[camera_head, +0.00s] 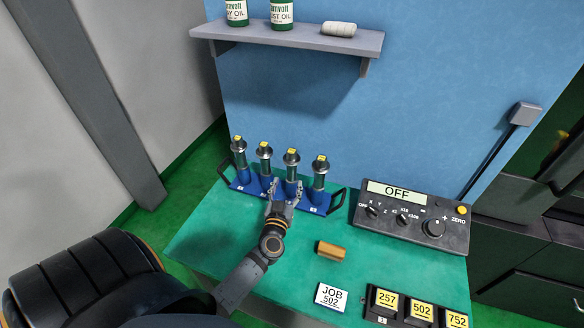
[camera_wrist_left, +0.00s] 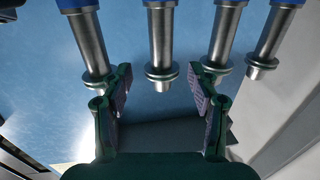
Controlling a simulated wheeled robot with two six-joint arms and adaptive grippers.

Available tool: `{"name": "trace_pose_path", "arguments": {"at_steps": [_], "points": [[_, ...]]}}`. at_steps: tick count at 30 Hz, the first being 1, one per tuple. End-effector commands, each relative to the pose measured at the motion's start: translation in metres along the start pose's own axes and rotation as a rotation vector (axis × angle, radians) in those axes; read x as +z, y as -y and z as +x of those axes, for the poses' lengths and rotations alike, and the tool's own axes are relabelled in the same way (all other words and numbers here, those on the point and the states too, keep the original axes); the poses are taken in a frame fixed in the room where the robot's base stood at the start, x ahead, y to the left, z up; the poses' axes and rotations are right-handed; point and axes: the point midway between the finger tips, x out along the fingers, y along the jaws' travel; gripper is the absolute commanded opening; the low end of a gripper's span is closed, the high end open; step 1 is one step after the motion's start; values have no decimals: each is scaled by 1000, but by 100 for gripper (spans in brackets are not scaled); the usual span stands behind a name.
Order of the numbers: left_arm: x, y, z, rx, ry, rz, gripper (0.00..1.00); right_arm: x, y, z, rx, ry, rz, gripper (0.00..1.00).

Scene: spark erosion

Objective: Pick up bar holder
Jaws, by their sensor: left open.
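Several metal cylindrical bars with yellow-marked tops stand upright in a row in a blue rack (camera_head: 318,208) with black loop handles at both ends, on the green bench. I cannot tell whether the bar holder is this rack or one of the upright pieces. My left gripper (camera_head: 284,190) is open in front of the third bar from the left (camera_head: 291,172), partly covering the rack. In the left wrist view the bars appear upside down, and one bar (camera_wrist_left: 162,45) shows between the open fingers (camera_wrist_left: 160,85). The fingers do not close on it. My right gripper is not in view.
A control box (camera_head: 411,216) reading OFF stands right of the rack. A small orange-brown block (camera_head: 330,250), a JOB 502 card (camera_head: 331,297) and a tray of numbered pieces (camera_head: 381,303) lie nearer. A shelf (camera_head: 300,37) with bottles is above.

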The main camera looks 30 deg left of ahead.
Motion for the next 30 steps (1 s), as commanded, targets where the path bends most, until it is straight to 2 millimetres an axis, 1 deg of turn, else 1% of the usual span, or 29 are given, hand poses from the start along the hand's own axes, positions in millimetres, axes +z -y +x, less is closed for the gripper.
{"name": "trace_pose_path", "arguments": {"at_steps": [1, 3, 5, 8, 11, 14, 16, 19, 22, 28, 29, 30], "points": [[-3, 0, 11, 0, -4, 1, 60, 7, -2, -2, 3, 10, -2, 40], [-2, 0, 22, 1, -3, 1, 60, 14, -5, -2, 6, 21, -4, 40], [-1, 0, 29, 1, -3, 0, 60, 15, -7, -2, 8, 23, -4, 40], [-1, 0, 34, 1, -1, 0, 60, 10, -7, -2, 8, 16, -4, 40], [0, 0, 36, 1, -2, 0, 60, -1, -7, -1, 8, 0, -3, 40], [2, 1, 50, 1, -4, 1, 60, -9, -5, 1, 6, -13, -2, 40], [5, 2, 63, 1, -3, 1, 60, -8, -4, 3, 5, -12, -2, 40], [4, 1, 78, 3, -3, 0, 60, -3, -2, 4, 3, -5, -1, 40], [4, 2, 85, 3, -2, 0, 60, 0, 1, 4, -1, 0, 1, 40], [4, 1, 85, 4, -1, 0, 60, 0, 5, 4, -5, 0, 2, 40], [4, 1, 85, 4, -1, 0, 57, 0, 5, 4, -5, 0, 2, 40], [4, 1, 85, 4, -1, 0, 52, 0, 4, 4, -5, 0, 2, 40]]}}
